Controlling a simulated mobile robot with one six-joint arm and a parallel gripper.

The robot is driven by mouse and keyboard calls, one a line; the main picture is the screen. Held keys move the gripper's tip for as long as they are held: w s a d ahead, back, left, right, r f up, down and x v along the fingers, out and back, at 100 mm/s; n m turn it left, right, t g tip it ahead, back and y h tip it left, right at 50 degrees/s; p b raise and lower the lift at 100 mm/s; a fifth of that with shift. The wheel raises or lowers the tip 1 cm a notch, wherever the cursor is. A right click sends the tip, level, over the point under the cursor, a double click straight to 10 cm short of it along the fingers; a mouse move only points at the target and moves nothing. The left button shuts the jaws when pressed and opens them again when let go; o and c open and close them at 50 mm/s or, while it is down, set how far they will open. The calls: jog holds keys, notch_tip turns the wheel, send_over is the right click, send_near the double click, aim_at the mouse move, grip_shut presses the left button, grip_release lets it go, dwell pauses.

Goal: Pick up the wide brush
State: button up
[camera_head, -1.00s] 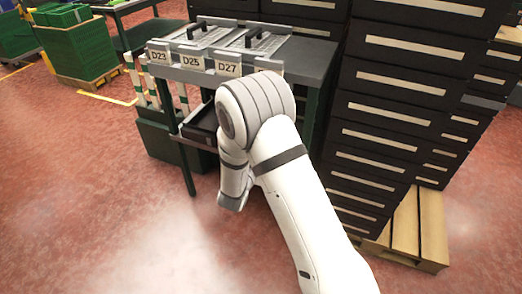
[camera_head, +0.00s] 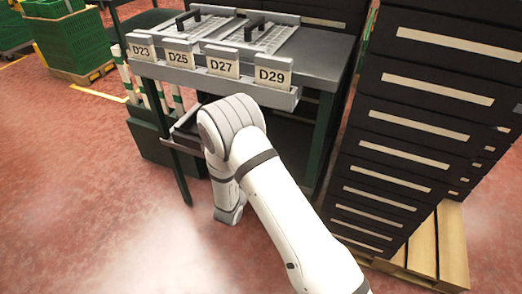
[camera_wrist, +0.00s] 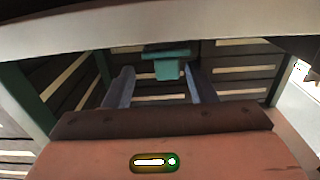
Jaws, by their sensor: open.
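I cannot pick out the wide brush with certainty in either view. In the wrist view, my gripper (camera_wrist: 160,82) is open, with its two grey-blue fingers apart. A small teal-green piece (camera_wrist: 167,66) shows between and beyond the fingers; I cannot tell what it is or how far off it is.
The dark green bench (camera_head: 333,60) carries two grey ribbed items with black handles (camera_head: 187,20) behind a rail labelled D23 to D29 (camera_head: 222,68). Dark drawer cabinets (camera_head: 412,125) on a wooden pallet (camera_head: 424,246) stand at right. Red floor (camera_head: 85,190) is clear at left.

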jog(key=x, duration=0.2)
jog(key=b+x, duration=0.1)
jog(key=x, duration=0.1)
jog(key=b+x, duration=0.1)
jog(key=x, duration=0.1)
jog(key=shift+w+a+f, duration=0.15)
jog(key=shift+w+a, duration=0.1)
jog(key=shift+a, duration=0.1)
jog(key=shift+w+d, duration=0.1)
jog(key=shift+w, duration=0.2)
jog(key=shift+c, duration=0.4)
jog(key=c, duration=1)
